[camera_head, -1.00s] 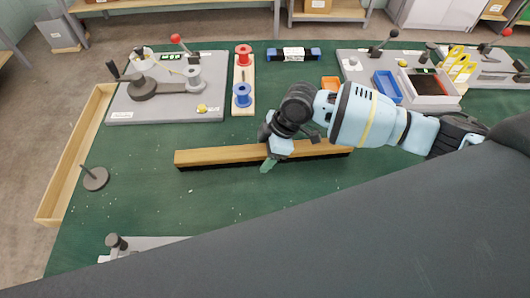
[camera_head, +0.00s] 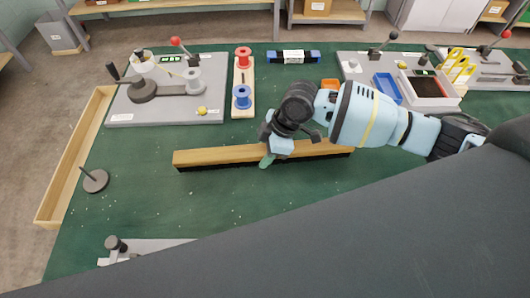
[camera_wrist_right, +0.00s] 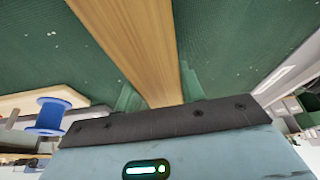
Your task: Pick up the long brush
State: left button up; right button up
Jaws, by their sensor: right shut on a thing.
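The long brush (camera_head: 220,156) has a wooden back and dark bristles along its lower edge. It lies lengthwise across the middle of the green table in the head view. My right gripper (camera_head: 267,157) is at the middle of the brush, with one finger showing on its near side. In the right wrist view the wooden back (camera_wrist_right: 135,45) runs between the two green fingertips of my right gripper (camera_wrist_right: 160,95), which is shut on it. The head view does not show clearly whether the bristles touch the table. My left gripper is not in view.
A winding station (camera_head: 165,112) and a rack with red and blue spools (camera_head: 243,112) stand behind the brush. A wooden tray (camera_head: 75,155) lines the left edge, near a grey peg stand (camera_head: 95,180). A blue bin (camera_head: 387,87) is at the back right.

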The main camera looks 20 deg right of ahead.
notch_tip(320, 180, up, 3)
jog(key=shift+f, duration=0.2)
jog(key=s, duration=0.5)
jog(key=s+r, duration=0.1)
jog(key=s, duration=0.4)
jog(key=s+p, duration=0.1)
jog(key=s, duration=0.3)
jog(key=shift+s+a+r, duration=0.15)
jog(key=shift+s+r, duration=0.05)
jog(key=shift+s, duration=0.2)
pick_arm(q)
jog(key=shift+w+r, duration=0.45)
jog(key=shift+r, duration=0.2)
pick_arm(e)
jog(key=shift+s, duration=0.6)
